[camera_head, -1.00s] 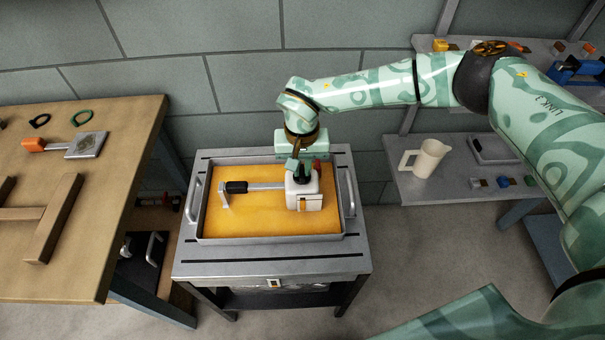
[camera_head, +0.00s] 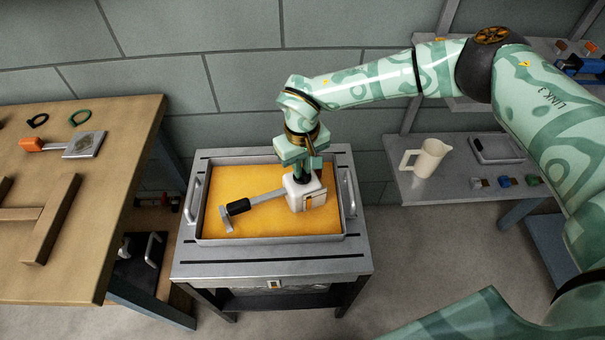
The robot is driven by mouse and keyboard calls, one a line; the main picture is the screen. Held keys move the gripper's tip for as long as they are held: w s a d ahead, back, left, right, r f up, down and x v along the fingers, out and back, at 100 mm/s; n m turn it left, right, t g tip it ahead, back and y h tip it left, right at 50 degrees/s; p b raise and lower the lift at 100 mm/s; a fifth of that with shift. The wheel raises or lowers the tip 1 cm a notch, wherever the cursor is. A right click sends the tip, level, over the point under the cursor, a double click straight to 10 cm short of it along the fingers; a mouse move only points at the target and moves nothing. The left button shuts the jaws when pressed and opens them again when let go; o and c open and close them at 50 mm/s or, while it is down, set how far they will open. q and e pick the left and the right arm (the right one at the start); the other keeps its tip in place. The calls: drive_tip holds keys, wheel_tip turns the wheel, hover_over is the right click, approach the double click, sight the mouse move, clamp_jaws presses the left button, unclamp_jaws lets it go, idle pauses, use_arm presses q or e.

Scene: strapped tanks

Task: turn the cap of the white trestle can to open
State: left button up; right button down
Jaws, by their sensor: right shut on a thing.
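The white can (camera_head: 306,198) stands on the orange mat (camera_head: 270,223) in a metal tray (camera_head: 196,217). A grey bar with a black sleeve (camera_head: 239,207) reaches from the can toward the lower left and ends in a crosspiece. My right gripper (camera_head: 301,166) comes down over the can from above. It is shut on the dark cap (camera_head: 301,179) on the can's top; the fingers hide most of the cap. My left gripper is out of view.
The tray sits on a grey metal stand (camera_head: 270,259). A wooden table (camera_head: 90,250) with tools is on the left. A shelf on the right holds a cream jug (camera_head: 426,158) and small parts.

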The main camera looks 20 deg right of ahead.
drive_tip(key=n, duration=0.2)
drive_tip(key=shift+n, duration=0.4)
drive_tip(key=c, duration=1.4)
unclamp_jaws()
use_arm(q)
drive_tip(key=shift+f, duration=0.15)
use_arm(e)
drive_tip(key=shift+o, duration=0.2)
drive_tip(key=shift+r+p, duration=2.15)
drive_tip(key=shift+r, duration=1.9)
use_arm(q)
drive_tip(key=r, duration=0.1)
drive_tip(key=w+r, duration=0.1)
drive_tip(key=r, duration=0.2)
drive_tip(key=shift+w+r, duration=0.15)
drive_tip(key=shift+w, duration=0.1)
use_arm(e)
drive_tip(key=shift+o, duration=0.3)
drive_tip(key=shift+f, duration=0.1)
drive_tip(key=o, duration=0.5)
